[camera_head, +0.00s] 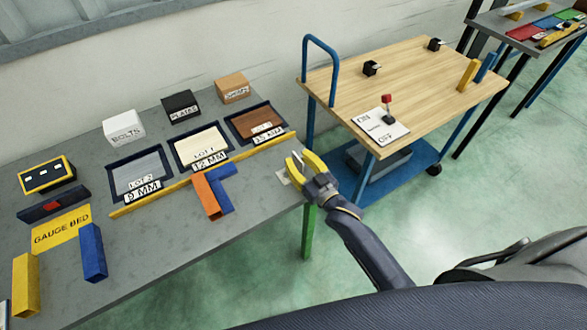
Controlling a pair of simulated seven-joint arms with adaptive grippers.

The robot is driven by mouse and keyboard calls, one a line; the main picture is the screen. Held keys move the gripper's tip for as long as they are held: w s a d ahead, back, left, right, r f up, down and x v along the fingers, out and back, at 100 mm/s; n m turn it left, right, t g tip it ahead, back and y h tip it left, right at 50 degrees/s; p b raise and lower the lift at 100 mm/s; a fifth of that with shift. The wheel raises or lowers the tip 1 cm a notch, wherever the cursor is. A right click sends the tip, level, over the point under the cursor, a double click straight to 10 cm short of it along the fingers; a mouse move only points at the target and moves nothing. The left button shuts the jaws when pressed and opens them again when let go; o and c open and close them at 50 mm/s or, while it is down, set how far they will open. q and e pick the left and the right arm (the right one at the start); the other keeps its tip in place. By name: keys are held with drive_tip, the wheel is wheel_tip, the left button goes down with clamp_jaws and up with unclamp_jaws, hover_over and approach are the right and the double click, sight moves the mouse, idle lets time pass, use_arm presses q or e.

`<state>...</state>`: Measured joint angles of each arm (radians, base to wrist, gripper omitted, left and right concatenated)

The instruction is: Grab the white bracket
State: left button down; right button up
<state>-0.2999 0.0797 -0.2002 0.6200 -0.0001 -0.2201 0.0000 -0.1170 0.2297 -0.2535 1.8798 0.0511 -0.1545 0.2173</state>
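My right gripper (300,163), with yellow fingers, is at the right end of the grey table. Its fingers are spread apart with a gap between them, and I see nothing held. A small pale flat piece (283,178) shows on the tabletop just left of the fingers, partly hidden by them. I cannot tell whether it is the white bracket. An orange bar (206,196) and a blue angled piece (222,190) stand together left of the gripper. My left gripper is not in view.
A yellow strip (150,202) runs along the grey table (150,245) in front of the lot trays (137,174). White, black and brown boxes stand behind. Blue and yellow blocks stand near the gauge bed (62,231). A wooden-topped cart (420,90) stands right, beyond a gap.

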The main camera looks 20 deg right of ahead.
drive_tip(key=shift+o, duration=0.3)
clamp_jaws()
idle(0.3)
